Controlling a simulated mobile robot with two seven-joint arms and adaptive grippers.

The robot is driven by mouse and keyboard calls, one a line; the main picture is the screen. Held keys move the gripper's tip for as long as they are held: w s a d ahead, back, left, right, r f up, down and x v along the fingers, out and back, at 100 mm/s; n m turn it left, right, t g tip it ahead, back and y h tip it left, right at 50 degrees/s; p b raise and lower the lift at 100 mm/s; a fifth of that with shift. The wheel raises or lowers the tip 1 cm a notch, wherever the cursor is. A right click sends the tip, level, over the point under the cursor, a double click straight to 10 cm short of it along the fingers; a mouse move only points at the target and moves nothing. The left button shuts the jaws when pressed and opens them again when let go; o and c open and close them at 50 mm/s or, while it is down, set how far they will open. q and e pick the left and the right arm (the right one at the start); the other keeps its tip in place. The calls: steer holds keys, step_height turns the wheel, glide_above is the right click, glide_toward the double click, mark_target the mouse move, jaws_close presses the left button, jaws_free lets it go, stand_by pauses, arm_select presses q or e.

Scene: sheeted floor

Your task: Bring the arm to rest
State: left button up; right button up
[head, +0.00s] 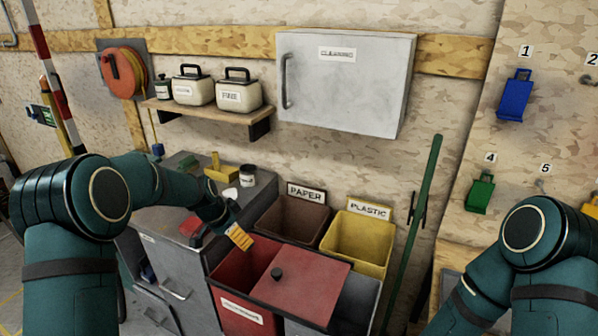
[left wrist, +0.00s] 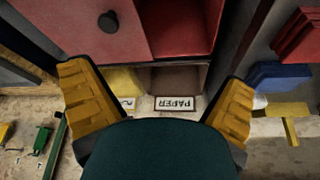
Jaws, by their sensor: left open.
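My left arm (head: 165,185) reaches in from the left, over the grey cabinet. My left gripper (head: 240,237) hangs above the left side of the red bin (head: 240,312). In the left wrist view its two yellow fingers are spread wide apart, with nothing between them (left wrist: 158,80). My right arm (head: 530,245) shows bent at the right edge. Its gripper is outside both views.
A red lid (head: 299,284) with a dark knob covers part of the red bin. Brown PAPER (head: 292,219) and yellow PLASTIC (head: 357,244) bins stand behind. The grey cabinet (head: 262,190) is close left; a green pole (head: 418,215) leans right.

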arm_select(q)
steer(key=s+d+f+n+g, duration=0.1)
steer(key=s+d+f+n, duration=0.4)
steer(key=s+f, duration=0.7)
steer(key=s+d+f+n, duration=0.2)
steer(key=s+d+f, duration=0.1)
steer(key=s, duration=0.6)
steer(key=s+d+f+n+h, duration=0.1)
steer(key=s+d+f, duration=0.3)
steer(key=s, duration=0.5)
steer(key=shift+s+d+n+g, duration=0.3)
steer(key=shift+d+n, duration=0.15)
steer(key=shift+n, duration=0.25)
